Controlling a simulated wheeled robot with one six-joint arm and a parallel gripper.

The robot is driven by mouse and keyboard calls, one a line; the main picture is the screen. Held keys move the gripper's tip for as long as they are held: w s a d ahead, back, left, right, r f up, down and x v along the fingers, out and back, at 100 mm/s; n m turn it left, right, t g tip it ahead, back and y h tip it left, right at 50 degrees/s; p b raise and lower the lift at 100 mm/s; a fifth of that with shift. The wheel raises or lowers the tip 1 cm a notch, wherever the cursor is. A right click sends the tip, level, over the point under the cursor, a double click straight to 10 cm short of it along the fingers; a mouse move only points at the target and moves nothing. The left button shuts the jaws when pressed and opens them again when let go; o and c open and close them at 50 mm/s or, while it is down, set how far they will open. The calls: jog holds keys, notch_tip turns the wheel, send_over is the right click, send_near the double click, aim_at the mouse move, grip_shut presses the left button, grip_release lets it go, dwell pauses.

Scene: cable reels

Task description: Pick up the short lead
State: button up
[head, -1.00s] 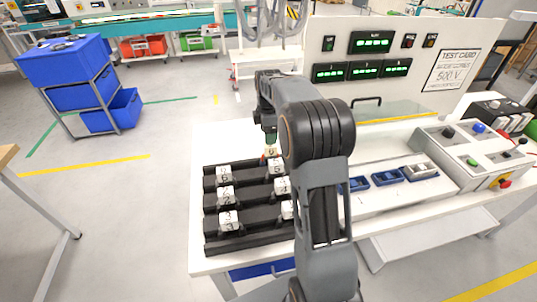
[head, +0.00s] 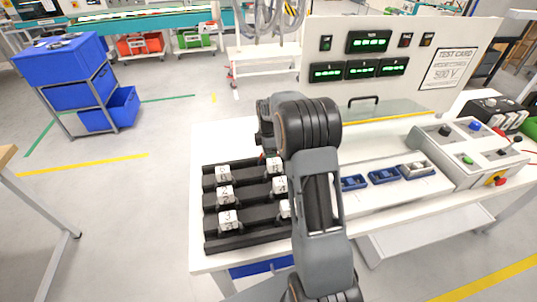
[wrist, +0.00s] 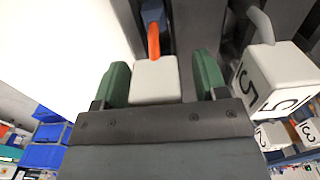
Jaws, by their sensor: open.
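In the wrist view, the green-padded fingers of my gripper (wrist: 160,82) are open on either side of a white block (wrist: 155,84), with a small gap visible at the right finger. An orange lead (wrist: 153,40) rises from that block; its far end is hidden. I cannot tell its length. In the head view, my arm hides the fingertips at the back right of the black rack (head: 250,240). A white block (head: 273,164) shows beside the arm there.
The rack holds several white numbered blocks, including one marked 3 (head: 228,220). In the wrist view, a block marked 5 (wrist: 272,80) with a grey lead stands close to the right finger.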

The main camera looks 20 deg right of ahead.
jog(key=c, duration=1.1)
jog(key=shift+r, duration=0.1)
notch_tip(320, 180, up, 11)
jog(key=shift+f, duration=0.1)
jog(key=shift+r+p, duration=1.15)
jog(key=shift+r, duration=0.05)
jog(key=shift+a+f, duration=0.1)
